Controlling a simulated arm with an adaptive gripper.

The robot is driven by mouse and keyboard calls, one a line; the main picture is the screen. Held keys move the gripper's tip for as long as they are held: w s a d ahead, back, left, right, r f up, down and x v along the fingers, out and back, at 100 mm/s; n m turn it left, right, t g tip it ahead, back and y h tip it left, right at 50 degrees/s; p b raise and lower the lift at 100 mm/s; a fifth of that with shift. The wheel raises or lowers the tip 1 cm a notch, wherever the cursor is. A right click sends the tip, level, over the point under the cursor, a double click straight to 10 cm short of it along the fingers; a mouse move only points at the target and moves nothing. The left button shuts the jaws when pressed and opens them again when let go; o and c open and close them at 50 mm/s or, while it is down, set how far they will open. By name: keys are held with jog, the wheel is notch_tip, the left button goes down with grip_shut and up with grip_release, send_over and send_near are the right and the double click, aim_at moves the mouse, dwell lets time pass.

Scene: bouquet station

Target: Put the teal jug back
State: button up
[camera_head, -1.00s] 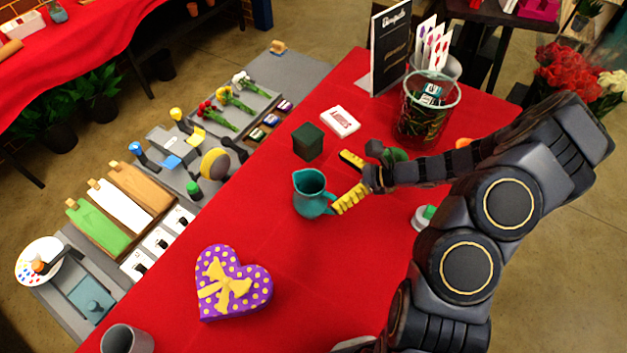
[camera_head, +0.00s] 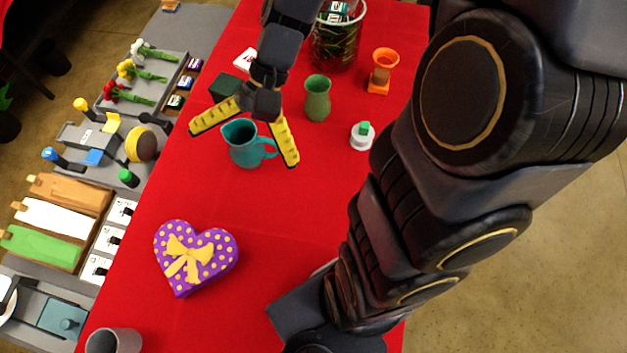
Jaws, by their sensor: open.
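The teal jug (camera_head: 243,146) stands upright on the red tablecloth, with its handle toward the right. My gripper (camera_head: 244,150) is open, its two yellow-padded fingers spread wide. One finger reaches down to the left of the jug, and the other passes to the right beside the handle. In this view I cannot tell whether the right finger touches the handle. The gripper holds nothing.
A dark green box (camera_head: 224,88) sits just behind the jug. A green vase (camera_head: 317,98), an orange vase (camera_head: 382,71) and a white round item with a green top (camera_head: 362,135) stand to the right. A purple heart box (camera_head: 195,257) and a grey cup (camera_head: 113,341) are in front. A grey station (camera_head: 75,140) lies left.

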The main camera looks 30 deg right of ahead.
jog(key=s+d+r+n+h, duration=0.2)
jog(key=s+n+h, duration=0.1)
jog(key=s, duration=0.2)
jog(key=s+d+r+n+t+h, duration=0.1)
jog(key=s+r+n+h, duration=0.1)
jog(key=s+n+h, duration=0.2)
jog(key=shift+s+d, duration=0.4)
jog(key=shift+s, duration=0.85)
